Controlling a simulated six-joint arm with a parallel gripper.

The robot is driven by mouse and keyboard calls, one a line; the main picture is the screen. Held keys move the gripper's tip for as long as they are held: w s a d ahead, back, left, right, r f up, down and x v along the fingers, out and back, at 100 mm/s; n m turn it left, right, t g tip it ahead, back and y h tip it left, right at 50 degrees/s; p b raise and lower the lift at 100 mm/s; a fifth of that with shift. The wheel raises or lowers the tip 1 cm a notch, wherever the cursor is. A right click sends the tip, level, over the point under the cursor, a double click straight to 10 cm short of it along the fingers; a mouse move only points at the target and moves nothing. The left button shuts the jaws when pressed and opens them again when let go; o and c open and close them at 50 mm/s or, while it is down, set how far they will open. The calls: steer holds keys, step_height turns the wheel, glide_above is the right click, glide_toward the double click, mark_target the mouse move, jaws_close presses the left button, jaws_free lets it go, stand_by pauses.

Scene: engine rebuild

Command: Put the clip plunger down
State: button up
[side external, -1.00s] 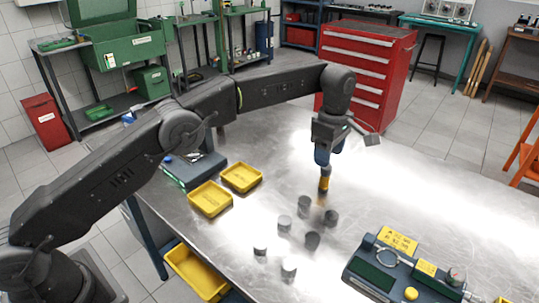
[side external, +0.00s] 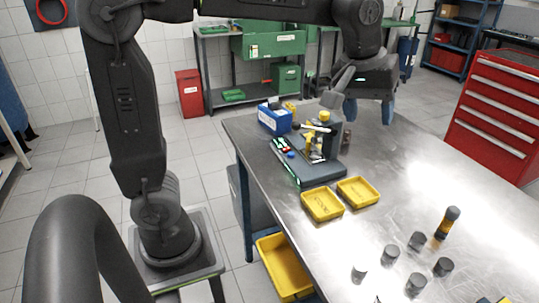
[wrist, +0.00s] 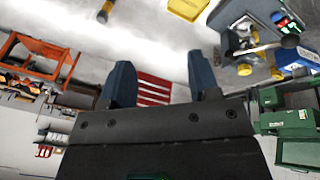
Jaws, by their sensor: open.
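The clip plunger (side external: 446,222), black on top with a yellow-orange lower part, stands upright on the steel bench beside the dark cylinders in the side view. It also shows at the top of the wrist view (wrist: 104,12). My gripper (side external: 368,110) is open and empty, well away from the plunger, above the bench near the tool stand. Its two blue fingers are spread apart in the wrist view (wrist: 161,82), with nothing between them.
A tool stand (side external: 322,172) with a yellow-topped upright part and a blue box (side external: 274,118) are at the bench's far left. Two yellow trays (side external: 322,204) lie in front. Several dark cylinders (side external: 417,241) stand near the plunger. A red drawer cabinet (side external: 495,105) is at right.

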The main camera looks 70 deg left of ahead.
steer(key=s+a+f+m+t, duration=0.1)
steer(key=s+a+f+m, duration=0.1)
steer(key=s, duration=0.7)
steer(key=s+a+f+m+t, duration=0.1)
steer(key=s+a+f+m, duration=0.1)
steer(key=s+f+m, duration=0.3)
steer(key=shift+s+f, duration=0.3)
steer(key=shift+s, duration=1.55)
